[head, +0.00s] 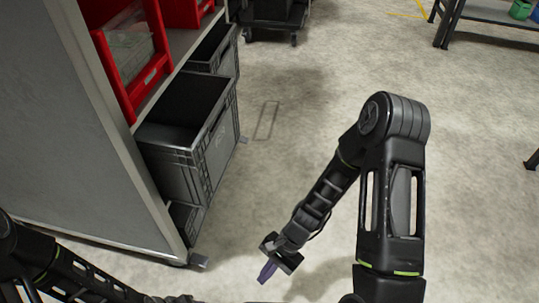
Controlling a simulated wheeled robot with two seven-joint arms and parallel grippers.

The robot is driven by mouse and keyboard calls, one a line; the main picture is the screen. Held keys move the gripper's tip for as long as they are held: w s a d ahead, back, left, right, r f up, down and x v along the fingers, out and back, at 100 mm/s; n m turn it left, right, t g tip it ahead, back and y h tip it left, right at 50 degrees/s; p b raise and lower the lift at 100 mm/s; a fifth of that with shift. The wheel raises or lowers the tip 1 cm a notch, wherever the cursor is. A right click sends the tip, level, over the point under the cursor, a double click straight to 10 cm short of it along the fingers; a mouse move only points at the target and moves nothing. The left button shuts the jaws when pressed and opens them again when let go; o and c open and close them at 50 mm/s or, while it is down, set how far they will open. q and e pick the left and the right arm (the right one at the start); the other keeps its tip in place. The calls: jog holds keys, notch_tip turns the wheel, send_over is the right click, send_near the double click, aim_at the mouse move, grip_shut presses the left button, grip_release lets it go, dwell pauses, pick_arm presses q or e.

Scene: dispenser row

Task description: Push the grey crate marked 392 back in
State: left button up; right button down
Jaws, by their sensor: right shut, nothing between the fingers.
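A large grey crate (205,150) sticks out of the lower part of the shelf unit at the left, open at the top and looking empty. A pale mark shows on its outer face, too small to read as 392. Another grey crate (222,55) stands behind it, also partly out. A lower grey crate (186,222) shows only a little, under the large one. My right gripper (267,272) is shut and empty, pointing down, in front and to the right of the crates, apart from them. My left arm shows at the bottom left; its gripper cannot be made out.
The shelf unit (90,150) has a grey side panel and red bins (135,50) above the crates. A dark cart (272,18) stands at the back. A dark table (490,14) with a green bin (520,9) is at the top right. The floor between is clear.

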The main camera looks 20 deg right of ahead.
jog(key=w+d+r+m+t+y+b, duration=0.1)
jog(key=w+r+m+t+y, duration=0.3)
jog(key=w+r+m, duration=0.55)
jog(key=m+t+y+b, duration=0.1)
jog(key=m+t+y, duration=0.2)
jog(key=t+y, duration=0.3)
send_near(223, 146)
jog(key=shift+s+d+r+t+h, duration=0.15)
jog(key=shift+s+d+t+h, duration=0.1)
jog(key=shift+s+d, duration=0.35)
jog(key=shift+s+d+r+t+h, duration=0.2)
jog(key=shift+s+d+t+h, duration=0.05)
jog(key=shift+s+d, duration=0.3)
jog(key=shift+a, duration=0.15)
jog(key=b+x, duration=0.2)
jog(key=x, duration=0.6)
jog(key=shift+a+f, duration=0.1)
jog(key=shift+w+a, duration=0.25)
jog(key=shift+a, duration=0.05)
jog(key=shift+a, duration=0.1)
